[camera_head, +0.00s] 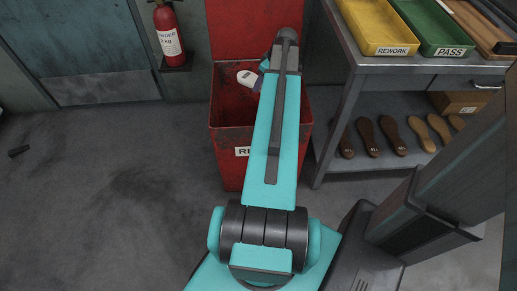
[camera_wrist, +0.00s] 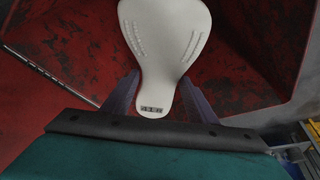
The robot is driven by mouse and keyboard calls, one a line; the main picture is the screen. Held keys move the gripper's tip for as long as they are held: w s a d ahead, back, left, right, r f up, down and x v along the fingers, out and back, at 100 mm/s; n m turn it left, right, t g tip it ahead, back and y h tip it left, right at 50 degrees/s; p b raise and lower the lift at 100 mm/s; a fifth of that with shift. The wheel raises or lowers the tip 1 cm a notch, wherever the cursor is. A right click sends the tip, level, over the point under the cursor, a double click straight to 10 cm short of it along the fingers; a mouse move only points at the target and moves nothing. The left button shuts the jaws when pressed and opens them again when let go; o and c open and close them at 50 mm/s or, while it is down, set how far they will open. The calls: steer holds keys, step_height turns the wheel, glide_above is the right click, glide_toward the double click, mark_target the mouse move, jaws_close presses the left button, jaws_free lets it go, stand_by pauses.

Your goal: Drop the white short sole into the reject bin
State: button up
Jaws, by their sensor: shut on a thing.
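The white short sole (camera_wrist: 165,45) is held at its narrow end between the two fingers of my gripper (camera_wrist: 160,97). Its wide end points away from my gripper. In the head view the sole (camera_head: 246,76) shows at the mouth of the red reject bin (camera_head: 226,165), above or within the opening; I cannot tell its exact height. My arm hides most of my gripper there, along with part of the bin and its label. In the wrist view the red bin walls (camera_wrist: 80,40) lie around and behind the sole.
A grey bench (camera_head: 352,65) stands right of the bin, with a yellow REWORK tray (camera_head: 375,25) and a green PASS tray (camera_head: 430,25). Several brown and tan soles (camera_head: 366,135) are on its lower shelf. A fire extinguisher (camera_head: 168,35) hangs at the back left. The left floor is mostly clear.

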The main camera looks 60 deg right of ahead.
steer(key=o, duration=1.3)
steer(key=shift+o, duration=0.2)
steer(key=p+v, duration=0.1)
steer(key=v, duration=1.2)
steer(key=shift+s+r+p, duration=0.2)
steer(key=shift+r+p, duration=0.1)
steer(key=shift+r, duration=0.05)
steer(key=shift+r, duration=0.1)
